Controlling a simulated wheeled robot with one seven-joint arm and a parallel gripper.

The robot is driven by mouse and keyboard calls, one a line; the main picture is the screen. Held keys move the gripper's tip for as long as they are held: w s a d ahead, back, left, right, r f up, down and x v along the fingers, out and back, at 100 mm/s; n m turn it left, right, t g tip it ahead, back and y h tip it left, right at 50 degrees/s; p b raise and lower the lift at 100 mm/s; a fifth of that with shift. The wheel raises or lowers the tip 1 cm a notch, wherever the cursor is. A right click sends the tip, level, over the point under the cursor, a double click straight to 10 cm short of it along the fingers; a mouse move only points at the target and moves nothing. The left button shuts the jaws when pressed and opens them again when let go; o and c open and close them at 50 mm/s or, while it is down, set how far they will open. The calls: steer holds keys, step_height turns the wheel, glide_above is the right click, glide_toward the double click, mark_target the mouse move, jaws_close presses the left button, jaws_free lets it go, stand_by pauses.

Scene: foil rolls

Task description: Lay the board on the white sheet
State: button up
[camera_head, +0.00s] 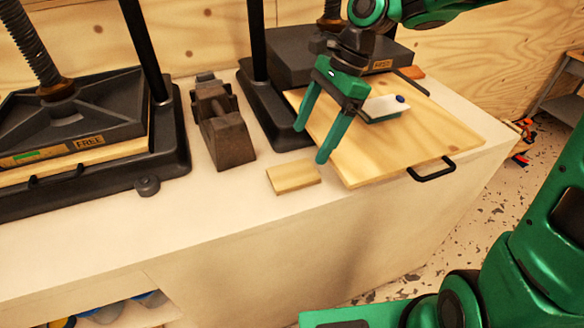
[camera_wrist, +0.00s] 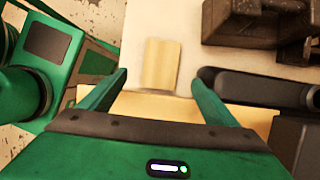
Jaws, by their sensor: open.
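A small pale wooden board (camera_head: 293,176) lies flat on the white bench top, just left of a large wooden panel. My gripper (camera_head: 310,146) is open and empty, pointing down behind and a little right of the board, apparently above it. In the wrist view the board (camera_wrist: 160,62) appears ahead between the open fingertips (camera_wrist: 161,76), with no visible contact.
The large wooden panel (camera_head: 430,140) has a black handle (camera_head: 432,170) at its front edge. A dark press (camera_head: 90,125) marked FREE stands left, another (camera_head: 345,62) behind. A brown vise-like block (camera_head: 222,125) stands between them. The bench front (camera_head: 160,215) is clear.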

mark_target(294, 173)
steer(key=x, duration=0.9)
steer(key=shift+w+d+f, duration=0.1)
steer(key=shift+w+f, duration=0.05)
steer(key=shift+f, duration=0.05)
steer(key=c, duration=1.2)
steer(key=shift+r, duration=0.1)
steer(key=shift+c, duration=0.2)
